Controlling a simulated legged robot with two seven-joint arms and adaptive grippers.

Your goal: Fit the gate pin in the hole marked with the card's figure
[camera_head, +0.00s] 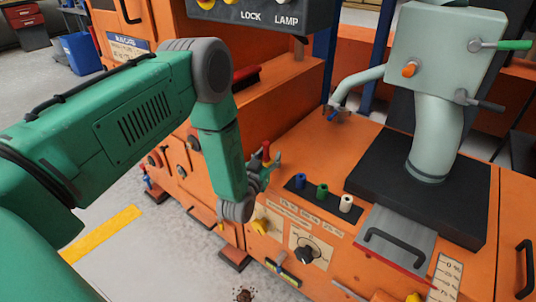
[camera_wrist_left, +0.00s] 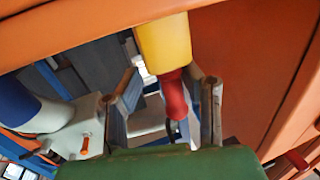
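My left gripper (camera_head: 268,160) is over the orange machine's front panel, left of the row of pegs. In the left wrist view its fingers (camera_wrist_left: 165,85) stand apart on either side of a red part (camera_wrist_left: 174,95) with a yellow block (camera_wrist_left: 163,42) above it. Gaps show beside the red part, so it does not look gripped. I cannot tell if this is the gate pin. A blue peg (camera_head: 300,181), a green peg (camera_head: 322,190) and a white peg (camera_head: 346,203) stand in a dark strip. A card with figures (camera_head: 447,277) is at the lower right, too small to read surely. My right gripper is out of view.
A pale green box with a curved pipe (camera_head: 435,130) stands on a black base (camera_head: 400,185). A LOCK and LAMP box (camera_head: 265,15) hangs above.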

